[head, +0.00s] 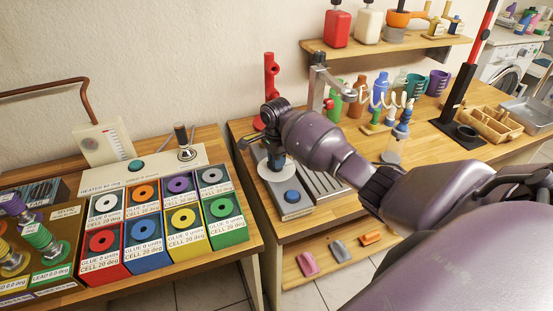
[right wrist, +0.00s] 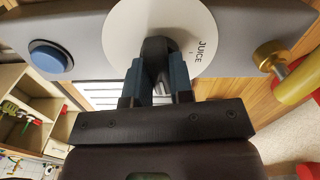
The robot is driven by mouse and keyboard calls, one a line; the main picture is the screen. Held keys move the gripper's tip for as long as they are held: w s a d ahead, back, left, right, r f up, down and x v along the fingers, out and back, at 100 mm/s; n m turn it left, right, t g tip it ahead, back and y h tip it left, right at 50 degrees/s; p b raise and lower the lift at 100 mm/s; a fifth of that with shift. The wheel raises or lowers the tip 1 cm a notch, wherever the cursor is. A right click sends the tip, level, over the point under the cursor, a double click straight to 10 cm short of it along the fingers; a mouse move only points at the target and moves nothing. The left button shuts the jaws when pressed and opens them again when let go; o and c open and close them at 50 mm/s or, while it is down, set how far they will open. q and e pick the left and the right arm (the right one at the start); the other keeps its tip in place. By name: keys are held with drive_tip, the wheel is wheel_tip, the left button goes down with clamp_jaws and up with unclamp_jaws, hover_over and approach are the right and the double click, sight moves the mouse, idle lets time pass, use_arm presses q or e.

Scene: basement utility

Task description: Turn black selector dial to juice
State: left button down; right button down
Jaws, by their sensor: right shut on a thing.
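The black selector dial (right wrist: 158,48) sits at the centre of a white disc (right wrist: 205,40) on a grey panel. The word JUICE is printed on the disc to the right of the dial in the right wrist view. My right gripper (right wrist: 157,78) is shut on the dial, with one blue-grey finger on each side. In the head view the same gripper (head: 277,157) reaches down over the white disc (head: 268,172) and hides the dial and most of the markings. I cannot tell exactly where the dial points. My left gripper is not in view.
A blue button (head: 291,196) is on the panel beside the disc. A brass knob (right wrist: 268,56) is at the panel's other side. A ridged metal drip tray (head: 325,186) lies to the right. Glue boxes (head: 184,225) stand on the left bench.

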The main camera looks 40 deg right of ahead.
drive_tip(key=n, duration=0.4)
drive_tip(key=shift+n, duration=0.3)
drive_tip(key=n, duration=0.3)
drive_tip(key=shift+n, duration=0.3)
drive_tip(key=n, duration=0.4)
drive_tip(key=shift+n, duration=1.9)
drive_tip(key=c, duration=1)
unclamp_jaws()
wheel_tip(320, 180, up, 11)
drive_tip(key=shift+b, duration=0.35)
